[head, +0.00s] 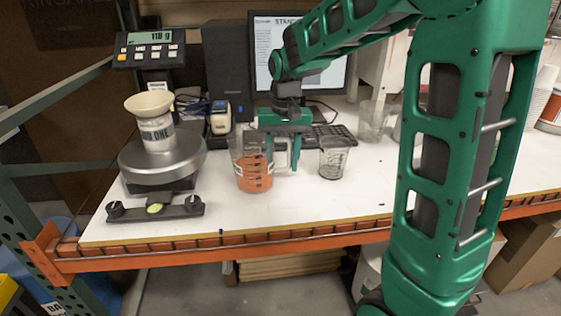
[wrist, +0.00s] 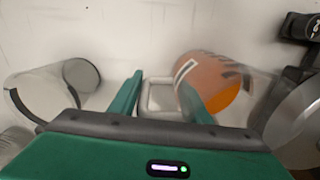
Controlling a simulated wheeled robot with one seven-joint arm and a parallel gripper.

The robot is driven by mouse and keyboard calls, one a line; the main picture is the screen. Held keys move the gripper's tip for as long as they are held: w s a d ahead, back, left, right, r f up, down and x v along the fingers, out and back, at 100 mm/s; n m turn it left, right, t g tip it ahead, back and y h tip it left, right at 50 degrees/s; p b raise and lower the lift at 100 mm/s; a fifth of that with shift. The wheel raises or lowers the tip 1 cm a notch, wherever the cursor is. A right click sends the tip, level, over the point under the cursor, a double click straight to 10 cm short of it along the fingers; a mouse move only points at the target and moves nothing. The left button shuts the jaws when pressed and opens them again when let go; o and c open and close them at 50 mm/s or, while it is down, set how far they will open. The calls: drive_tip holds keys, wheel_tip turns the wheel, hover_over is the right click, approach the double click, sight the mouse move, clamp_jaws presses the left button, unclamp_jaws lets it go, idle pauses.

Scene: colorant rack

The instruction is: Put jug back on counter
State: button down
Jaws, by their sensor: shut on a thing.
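The clear jug (head: 254,172) with orange liquid and markings is upright at the middle of the white counter (head: 310,195), right of the scale. Whether its base touches the counter is hard to tell. My gripper (head: 284,152) reaches down at the jug's right side. In the wrist view the jug (wrist: 212,82) is right of my gripper (wrist: 162,100), and its pale squared handle (wrist: 160,92) lies between the two green fingers. The fingers are shut on this handle.
A clear beaker (head: 333,158) stands close right of my gripper. Left is a scale (head: 162,160) reading 118 g, bearing a white container with a funnel (head: 150,104). Behind are a keyboard (head: 333,134), monitor and dark tower.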

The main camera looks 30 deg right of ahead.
sight(284, 140)
drive_tip(key=c, duration=1)
unclamp_jaws()
drive_tip(key=r, duration=1.2)
drive_tip(key=shift+s+d+r, duration=0.1)
drive_tip(key=shift+d, duration=0.1)
